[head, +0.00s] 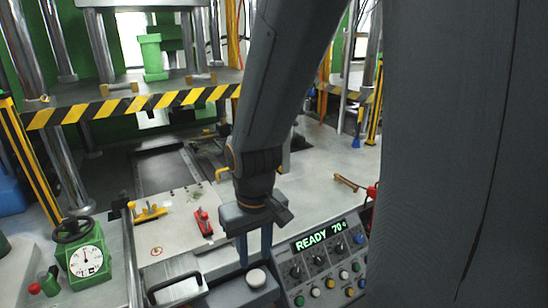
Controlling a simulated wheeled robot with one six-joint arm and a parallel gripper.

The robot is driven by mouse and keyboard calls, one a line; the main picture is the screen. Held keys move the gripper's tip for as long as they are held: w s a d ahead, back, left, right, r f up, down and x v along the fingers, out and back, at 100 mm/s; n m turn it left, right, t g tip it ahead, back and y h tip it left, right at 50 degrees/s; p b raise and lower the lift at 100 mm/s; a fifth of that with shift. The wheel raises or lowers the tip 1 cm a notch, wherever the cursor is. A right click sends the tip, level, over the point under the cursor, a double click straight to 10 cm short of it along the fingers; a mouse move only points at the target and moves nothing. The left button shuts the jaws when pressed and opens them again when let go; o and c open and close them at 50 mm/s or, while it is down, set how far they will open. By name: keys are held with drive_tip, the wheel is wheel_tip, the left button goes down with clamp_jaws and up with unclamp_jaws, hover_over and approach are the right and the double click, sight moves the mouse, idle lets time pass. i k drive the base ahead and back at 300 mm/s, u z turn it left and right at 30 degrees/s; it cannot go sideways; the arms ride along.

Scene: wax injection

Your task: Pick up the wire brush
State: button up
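A small brown, wooden-looking tool (347,183) lies on the grey worktop right of my gripper, behind the control panel. It looks like the wire brush, but it is too small to see bristles. My gripper (255,254) points down, its two blue-grey fingers apart with nothing visible between them. It is above a dark block with a white round knob (256,278), left of and nearer than the brown tool. I cannot tell whether the fingertips touch the block.
A control panel (325,262) reading "READY 70" stands right of my gripper. A pale plate (172,225) to the left holds a yellow clamp-like part (149,212) and a red one (203,222). A green dial gauge (86,262) stands far left. A striped press beam (130,105) crosses behind.

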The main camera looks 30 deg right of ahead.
sight(355, 188)
drive_tip(key=z, duration=2.1)
drive_tip(key=i, duration=0.55)
drive_tip(key=u, duration=0.15)
